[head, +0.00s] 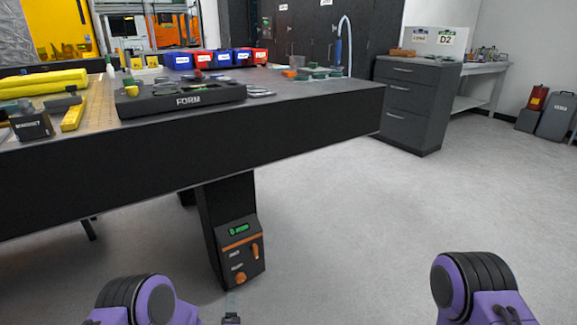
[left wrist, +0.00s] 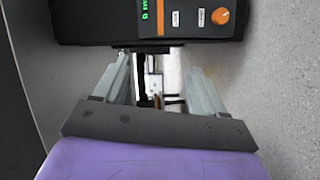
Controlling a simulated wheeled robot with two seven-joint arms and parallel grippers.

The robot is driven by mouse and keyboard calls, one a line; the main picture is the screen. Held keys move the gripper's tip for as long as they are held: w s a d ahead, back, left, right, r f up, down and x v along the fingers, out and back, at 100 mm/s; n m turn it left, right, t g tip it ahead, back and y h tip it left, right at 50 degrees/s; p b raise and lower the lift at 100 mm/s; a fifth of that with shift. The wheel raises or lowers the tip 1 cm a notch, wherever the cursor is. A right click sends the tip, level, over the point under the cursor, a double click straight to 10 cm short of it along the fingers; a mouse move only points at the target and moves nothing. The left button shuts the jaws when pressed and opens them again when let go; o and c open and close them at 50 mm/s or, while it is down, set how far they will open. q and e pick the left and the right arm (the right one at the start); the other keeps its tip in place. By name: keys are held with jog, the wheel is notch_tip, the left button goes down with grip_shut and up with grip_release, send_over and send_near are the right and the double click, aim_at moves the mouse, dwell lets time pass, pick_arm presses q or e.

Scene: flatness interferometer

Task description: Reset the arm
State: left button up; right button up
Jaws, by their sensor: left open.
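My left gripper (left wrist: 160,80) is open in the left wrist view. Its two grey fingers stand apart with nothing held between them. In the head view only a small part of the left gripper (head: 231,304) shows at the bottom edge, just below the control box. The control box (head: 239,252) on the table leg has a green display and orange controls. It also shows in the left wrist view (left wrist: 190,30), just beyond the fingertips. Purple links of both my arms show at the bottom of the head view. My right gripper is outside the frame.
The dark table (head: 300,139) spans the left and middle, above the control box. On it are a black FORM case (head: 180,98), yellow bars (head: 42,84) and several red and blue bins. A grey drawer cabinet (head: 415,107) stands right.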

pick_arm(q)
jog(key=s+a+f+m+g+b, duration=0.45)
jog(key=s+f, duration=0.25)
jog(key=s, duration=0.5)
jog(key=s+a+f+m+g+b, duration=0.45)
jog(key=s+f+b, duration=0.2)
jog(key=s, duration=0.55)
jog(key=s+a+f+m+g+b, duration=0.4)
jog(key=s+f, duration=0.4)
jog(key=s, duration=0.4)
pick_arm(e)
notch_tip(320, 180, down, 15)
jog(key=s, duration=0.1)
pick_arm(q)
notch_tip(320, 180, up, 39)
jog(key=w+n+p, duration=0.1)
jog(key=p, duration=3.7)
jog(key=shift+a+y+p, duration=0.2)
jog(key=shift+y+p, duration=0.1)
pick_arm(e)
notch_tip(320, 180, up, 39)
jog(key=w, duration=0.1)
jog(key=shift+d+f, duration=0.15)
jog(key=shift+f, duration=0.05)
pick_arm(q)
jog(key=shift+r, duration=0.1)
